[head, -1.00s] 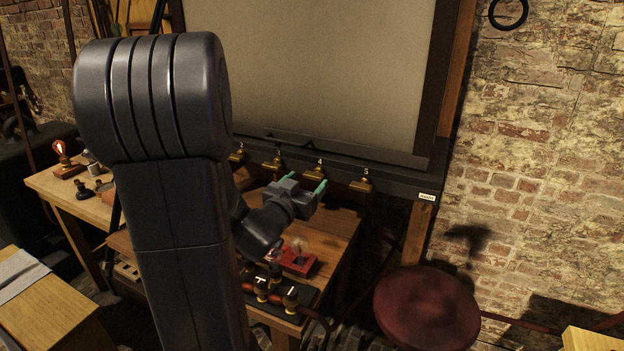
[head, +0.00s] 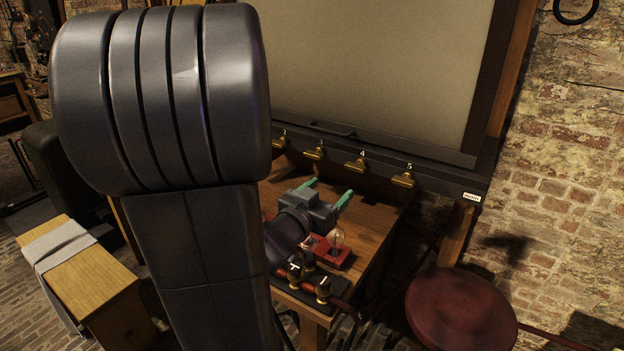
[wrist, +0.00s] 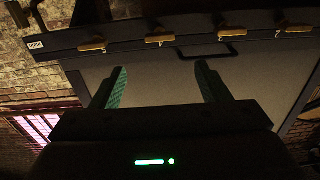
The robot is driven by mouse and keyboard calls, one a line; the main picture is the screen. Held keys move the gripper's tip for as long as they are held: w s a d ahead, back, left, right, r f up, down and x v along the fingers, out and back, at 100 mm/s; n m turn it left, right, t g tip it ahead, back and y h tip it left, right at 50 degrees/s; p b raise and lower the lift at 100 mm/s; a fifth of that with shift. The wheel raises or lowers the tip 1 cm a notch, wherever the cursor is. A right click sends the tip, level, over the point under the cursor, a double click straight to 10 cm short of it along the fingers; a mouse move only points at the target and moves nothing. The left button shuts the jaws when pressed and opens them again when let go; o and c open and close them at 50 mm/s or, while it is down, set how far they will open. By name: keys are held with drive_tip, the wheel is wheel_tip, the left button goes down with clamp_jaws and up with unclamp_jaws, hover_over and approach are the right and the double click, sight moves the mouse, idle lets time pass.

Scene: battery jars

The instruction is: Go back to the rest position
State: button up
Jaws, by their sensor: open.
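My gripper (head: 328,197) is open, with its two green fingers apart and nothing between them. In the head view it is above the wooden table, just behind a red block with a clear bulb (head: 337,238). In the wrist view the fingers (wrist: 160,88) point toward a dark rail with brass clips and a grey panel. My arm's large dark links fill the left middle of the head view and hide part of the table and rail.
A dark rail (head: 440,184) with numbered brass clips runs behind the wooden table (head: 372,222). A black base with brass terminals (head: 322,288) sits at the table's front. A round red stool (head: 462,312) stands to the right. A wooden bench with a cloth (head: 60,245) stands at left.

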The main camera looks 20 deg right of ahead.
sight(353, 168)
drive_tip(key=p+x, duration=0.2)
drive_tip(key=x, duration=1.2)
drive_tip(key=shift+a, duration=0.1)
drive_tip(key=shift+s+a, duration=0.1)
